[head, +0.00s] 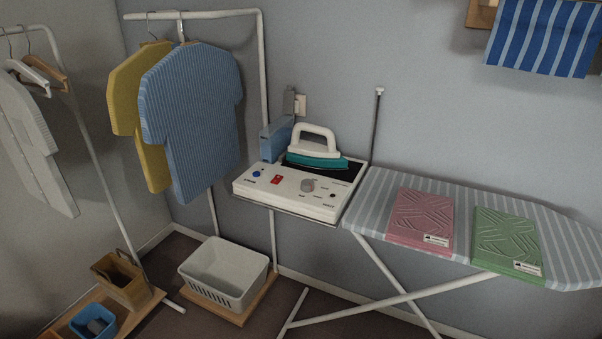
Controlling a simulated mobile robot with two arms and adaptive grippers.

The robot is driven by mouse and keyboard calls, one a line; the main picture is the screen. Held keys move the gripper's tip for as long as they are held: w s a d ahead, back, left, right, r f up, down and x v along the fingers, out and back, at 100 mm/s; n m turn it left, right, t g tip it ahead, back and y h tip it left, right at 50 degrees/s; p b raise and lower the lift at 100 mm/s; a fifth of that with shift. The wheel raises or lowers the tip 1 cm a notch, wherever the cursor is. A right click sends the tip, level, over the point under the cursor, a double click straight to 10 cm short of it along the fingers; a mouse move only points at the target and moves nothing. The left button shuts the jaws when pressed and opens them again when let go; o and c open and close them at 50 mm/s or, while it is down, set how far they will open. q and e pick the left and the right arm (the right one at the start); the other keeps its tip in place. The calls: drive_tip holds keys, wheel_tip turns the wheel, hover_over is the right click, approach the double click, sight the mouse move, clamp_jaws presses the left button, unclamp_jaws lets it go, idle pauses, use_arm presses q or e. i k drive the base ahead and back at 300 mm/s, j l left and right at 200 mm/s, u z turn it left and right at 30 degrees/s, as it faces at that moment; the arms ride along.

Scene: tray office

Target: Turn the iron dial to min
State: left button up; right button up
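The iron dial (308,185) is a round grey knob on the sloped front panel of a white iron station (290,206). Small labels surround the dial, but they are too small to read, and I cannot tell which mark it points to. A red switch (276,180) and a blue button (257,173) sit to its left on the same panel. The iron (316,145), with a white handle and teal body, rests on top of the station at the back. Neither of my grippers shows in the head view.
A striped ironing board (375,194) adjoins the station's right, holding a pink packet (421,218) and a green packet (508,241). A blue bottle-like container (277,139) stands behind the station. Shirts (190,122) hang at left. A white basket (224,272) is below. Space before the panel looks clear.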

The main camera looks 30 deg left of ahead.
sight(307, 186)
drive_tip(key=u, duration=1)
